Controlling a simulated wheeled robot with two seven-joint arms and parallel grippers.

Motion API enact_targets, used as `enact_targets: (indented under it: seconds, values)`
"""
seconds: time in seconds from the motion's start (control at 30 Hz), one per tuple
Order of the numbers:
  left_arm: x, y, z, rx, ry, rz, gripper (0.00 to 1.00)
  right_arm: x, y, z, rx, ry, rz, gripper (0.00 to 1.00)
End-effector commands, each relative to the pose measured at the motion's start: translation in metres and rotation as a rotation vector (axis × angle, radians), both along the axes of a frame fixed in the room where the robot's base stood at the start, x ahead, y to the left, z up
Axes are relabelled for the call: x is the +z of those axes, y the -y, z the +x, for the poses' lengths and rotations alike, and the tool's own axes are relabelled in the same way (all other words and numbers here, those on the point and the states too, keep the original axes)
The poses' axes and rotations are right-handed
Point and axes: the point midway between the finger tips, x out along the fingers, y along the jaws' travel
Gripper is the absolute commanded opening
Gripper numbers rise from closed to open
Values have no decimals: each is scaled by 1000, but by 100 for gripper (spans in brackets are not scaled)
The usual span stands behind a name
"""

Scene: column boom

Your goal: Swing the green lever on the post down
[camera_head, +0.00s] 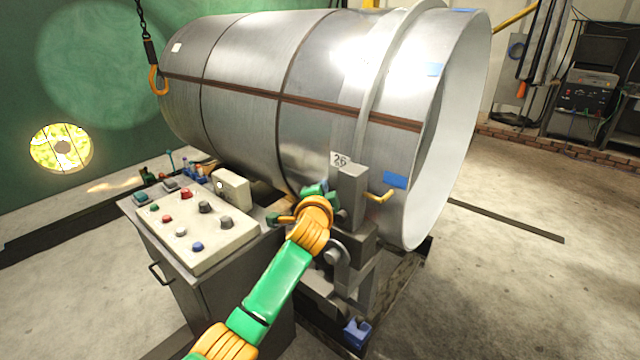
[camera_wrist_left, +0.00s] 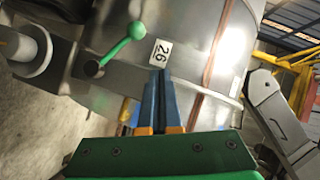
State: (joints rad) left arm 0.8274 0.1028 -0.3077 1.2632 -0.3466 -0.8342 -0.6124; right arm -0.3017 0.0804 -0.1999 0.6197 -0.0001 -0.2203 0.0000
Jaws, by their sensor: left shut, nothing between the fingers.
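The grey post (camera_head: 351,200) stands in front of the big metal drum, by a "26" label (camera_head: 340,160). My left gripper (camera_head: 318,192) is at the post. In the left wrist view its blue fingers (camera_wrist_left: 161,76) are shut and empty, to the right of the knob and apart from it, tips just below the label. My right gripper is not in view.
The large metal drum (camera_head: 245,60) fills the space behind the post. A control box (camera_head: 215,245) with several coloured buttons stands left of my arm. An orange hook (camera_head: 157,80) hangs at upper left. The floor at right is clear.

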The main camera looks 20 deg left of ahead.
Motion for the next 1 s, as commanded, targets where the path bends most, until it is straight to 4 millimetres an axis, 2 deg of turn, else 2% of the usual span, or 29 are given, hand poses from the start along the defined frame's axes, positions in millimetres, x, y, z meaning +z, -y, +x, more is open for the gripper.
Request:
enact_targets:
  seconds: [0.1, 0.3, 0.43, 0.83, 0.87, 0.93, 0.97, 1.0]
  values:
    - [8, -1, -21, 0, 2, 0, 0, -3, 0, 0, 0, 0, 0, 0]
    - [22, -1, -46, -1, 0, 1, 0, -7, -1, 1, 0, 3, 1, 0]
    - [25, -1, -51, -2, -2, 0, 0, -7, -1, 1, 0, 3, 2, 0]
    - [26, 0, -51, -2, -2, 0, 0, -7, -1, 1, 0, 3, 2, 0]
    - [23, 0, -51, -2, -5, -3, 0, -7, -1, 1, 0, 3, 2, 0]
    - [1, 0, -50, -3, -41, -23, 0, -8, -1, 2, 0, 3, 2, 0]
    - [-18, 0, -49, -3, -71, -41, 0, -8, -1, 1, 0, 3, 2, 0]
    - [-50, 0, -51, -2, -121, -74, 0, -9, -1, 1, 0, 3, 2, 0]
